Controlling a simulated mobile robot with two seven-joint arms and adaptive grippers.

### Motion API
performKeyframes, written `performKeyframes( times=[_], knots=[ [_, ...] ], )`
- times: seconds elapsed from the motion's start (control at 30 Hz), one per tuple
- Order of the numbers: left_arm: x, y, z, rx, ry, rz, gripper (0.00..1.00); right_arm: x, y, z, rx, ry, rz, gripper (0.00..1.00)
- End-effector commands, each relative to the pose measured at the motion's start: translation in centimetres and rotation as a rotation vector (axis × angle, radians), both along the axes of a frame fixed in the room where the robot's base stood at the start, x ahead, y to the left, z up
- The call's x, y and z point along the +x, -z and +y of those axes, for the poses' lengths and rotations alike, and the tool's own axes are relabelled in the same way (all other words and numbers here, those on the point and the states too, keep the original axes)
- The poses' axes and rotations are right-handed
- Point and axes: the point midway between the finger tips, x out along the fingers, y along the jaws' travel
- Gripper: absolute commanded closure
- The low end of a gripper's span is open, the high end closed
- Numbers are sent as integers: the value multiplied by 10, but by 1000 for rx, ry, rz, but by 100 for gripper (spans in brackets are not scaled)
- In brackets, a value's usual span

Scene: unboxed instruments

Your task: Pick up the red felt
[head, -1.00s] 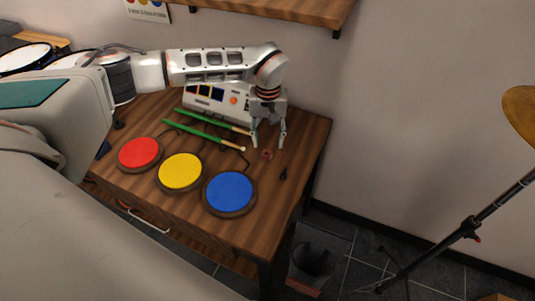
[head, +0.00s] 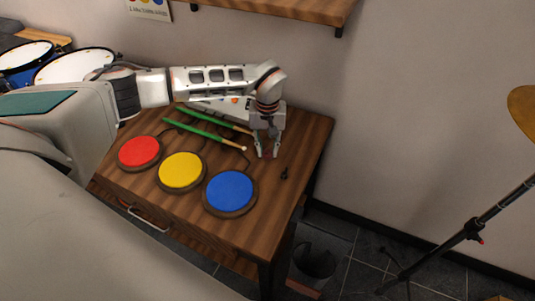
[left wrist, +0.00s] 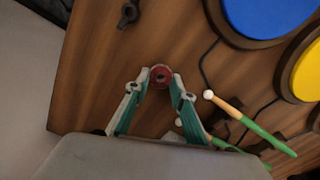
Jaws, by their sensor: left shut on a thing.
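The red felt (left wrist: 160,76) is a small round red piece with a dark hole in its middle. In the left wrist view it sits between the fingertips of my left gripper (left wrist: 158,80), which is shut on it. In the head view the left gripper (head: 267,154) points down at the right part of the wooden table (head: 262,226), and the felt is mostly hidden between the fingers. The fingertips are at or close to the table top; I cannot tell whether the felt touches the wood. My right gripper does not show.
Red (head: 139,152), yellow (head: 181,171) and blue (head: 230,191) drum pads lie left of the gripper. Green drumsticks (head: 205,134) lie beside it. A small black wing nut (head: 285,173) lies to its right. A cymbal stand (head: 474,229) stands at the far right.

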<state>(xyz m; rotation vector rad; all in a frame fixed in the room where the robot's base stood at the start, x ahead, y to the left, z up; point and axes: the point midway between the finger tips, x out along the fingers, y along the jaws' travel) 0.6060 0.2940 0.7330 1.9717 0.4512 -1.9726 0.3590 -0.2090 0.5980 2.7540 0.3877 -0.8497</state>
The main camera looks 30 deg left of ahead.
Motion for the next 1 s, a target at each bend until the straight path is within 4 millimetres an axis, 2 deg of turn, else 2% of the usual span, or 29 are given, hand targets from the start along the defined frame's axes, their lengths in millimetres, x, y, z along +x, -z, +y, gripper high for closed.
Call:
performKeyframes(
  times=[0.27, 0.47, 0.6, 0.73, 1.0],
  knots=[
    [1, -5, 0, 0, 0, -2, 82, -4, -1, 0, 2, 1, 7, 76],
    [1, -24, 0, 0, 0, -5, 82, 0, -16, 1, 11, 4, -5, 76],
    [2, -45, 0, 0, 0, -7, 82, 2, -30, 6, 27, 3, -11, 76],
    [-24, -44, -1, 0, 2, -1, 82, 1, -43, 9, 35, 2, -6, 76],
    [-84, -42, -4, 0, 3, 2, 82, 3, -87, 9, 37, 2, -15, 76]
  ],
)
